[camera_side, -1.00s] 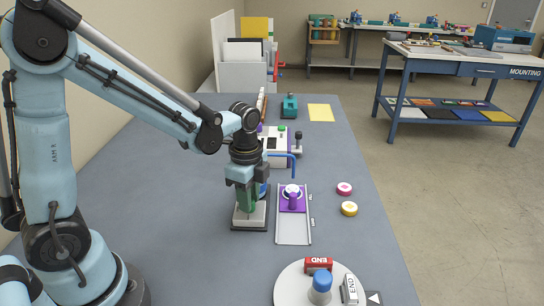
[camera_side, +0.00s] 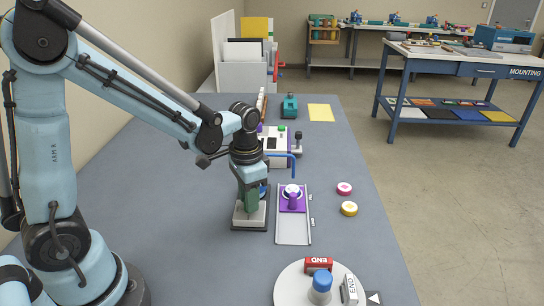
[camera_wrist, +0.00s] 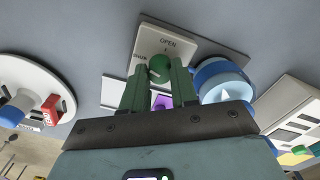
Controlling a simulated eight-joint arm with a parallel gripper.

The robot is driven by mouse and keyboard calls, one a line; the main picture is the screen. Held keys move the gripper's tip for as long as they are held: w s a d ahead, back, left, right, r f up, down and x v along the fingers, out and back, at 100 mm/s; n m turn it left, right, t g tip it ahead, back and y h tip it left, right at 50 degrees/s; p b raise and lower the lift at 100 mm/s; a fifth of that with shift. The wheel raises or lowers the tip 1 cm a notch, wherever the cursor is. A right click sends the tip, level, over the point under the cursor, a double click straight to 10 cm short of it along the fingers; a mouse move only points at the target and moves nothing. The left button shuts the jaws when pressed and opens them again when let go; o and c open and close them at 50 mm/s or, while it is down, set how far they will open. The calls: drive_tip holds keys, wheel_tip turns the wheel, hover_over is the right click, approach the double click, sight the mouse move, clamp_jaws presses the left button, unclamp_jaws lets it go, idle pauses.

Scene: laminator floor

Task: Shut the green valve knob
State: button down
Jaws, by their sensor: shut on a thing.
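The green valve knob (camera_wrist: 158,68) stands on a light plate (camera_wrist: 178,44) in the wrist view. The plate has the word OPEN and a second label at its left, partly hidden and hard to read. My gripper (camera_wrist: 160,72) has its two green fingers on either side of the knob, shut on it. In the side view my gripper (camera_side: 250,205) points straight down onto the grey valve block (camera_side: 249,217), and the knob is hidden there by the fingers. I cannot tell exactly where the knob's pointer stands.
Right of the valve is a rail with a purple carriage (camera_side: 292,202). A white machine (camera_side: 273,147) with a blue bent handle stands behind. A round turntable (camera_side: 290,288) with END blocks is in front. Pink (camera_side: 344,188) and yellow (camera_side: 349,209) rolls lie at right. The bench left of the valve is clear.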

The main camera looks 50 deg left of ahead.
drive_tip(key=shift+n, duration=1.6)
drive_tip(key=c, duration=0.9)
unclamp_jaws()
drive_tip(key=shift+r, duration=0.1)
wheel_tip(320, 180, up, 12)
drive_tip(key=shift+f, duration=0.1)
drive_tip(key=shift+s, duration=0.1)
